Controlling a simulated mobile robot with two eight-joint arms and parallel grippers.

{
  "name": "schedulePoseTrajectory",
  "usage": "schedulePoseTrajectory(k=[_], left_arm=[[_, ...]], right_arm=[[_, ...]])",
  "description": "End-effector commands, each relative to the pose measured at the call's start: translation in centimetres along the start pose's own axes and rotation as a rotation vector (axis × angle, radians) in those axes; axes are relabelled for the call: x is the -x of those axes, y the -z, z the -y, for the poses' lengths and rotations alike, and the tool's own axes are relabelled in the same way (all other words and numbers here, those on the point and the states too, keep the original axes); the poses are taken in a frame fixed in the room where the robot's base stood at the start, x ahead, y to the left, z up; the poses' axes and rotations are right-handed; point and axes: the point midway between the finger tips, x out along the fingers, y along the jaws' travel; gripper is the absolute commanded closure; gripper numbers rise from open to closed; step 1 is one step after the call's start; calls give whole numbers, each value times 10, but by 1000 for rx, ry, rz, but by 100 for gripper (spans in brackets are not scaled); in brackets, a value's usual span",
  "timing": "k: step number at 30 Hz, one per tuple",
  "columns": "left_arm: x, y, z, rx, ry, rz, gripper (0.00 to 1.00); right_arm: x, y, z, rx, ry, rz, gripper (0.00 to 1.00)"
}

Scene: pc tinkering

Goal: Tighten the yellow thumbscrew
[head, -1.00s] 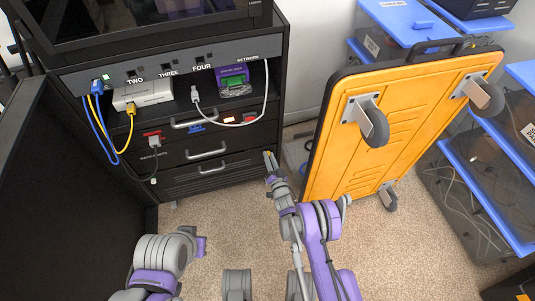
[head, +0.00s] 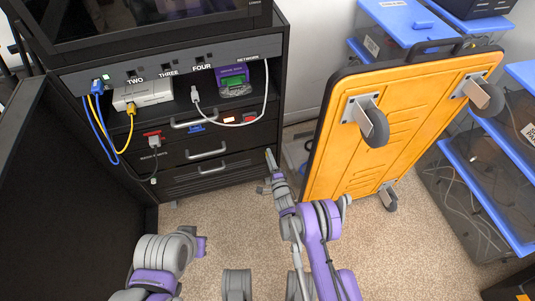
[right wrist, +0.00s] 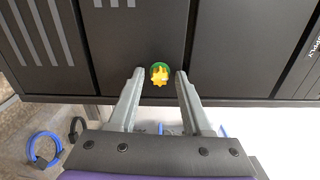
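The yellow thumbscrew (right wrist: 159,79) shows in the right wrist view, with a green ring behind it, on a dark panel. My right gripper (right wrist: 159,73) is open, with one grey fingertip on each side of the thumbscrew. Small gaps show between the fingers and the screw. In the head view my right gripper (head: 271,160) reaches up beside the right edge of the black cabinet, and the thumbscrew is hidden there. Part of my left arm shows at the lower left, but its fingers are not in view.
The black cabinet (head: 207,168) has drawers and a shelf with cables. An orange cart (head: 417,108) with casters leans close to the right of my right arm. Clear bins with blue lids (head: 490,190) stand farther right. Carpet (head: 225,225) is open in front.

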Motion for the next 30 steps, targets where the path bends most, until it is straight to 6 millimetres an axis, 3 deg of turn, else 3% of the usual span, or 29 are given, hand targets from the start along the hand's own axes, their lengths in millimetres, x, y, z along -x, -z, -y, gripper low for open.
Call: schedulePoseTrajectory(k=[8,21,30], left_arm=[[0,0,0,0,0,0,100],[4,1,0,0,0,1,100],[4,1,0,0,0,1,100]], right_arm=[[3,0,0,2,0,0,51],[52,0,0,3,0,-1,51],[60,0,0,2,0,0,51]])
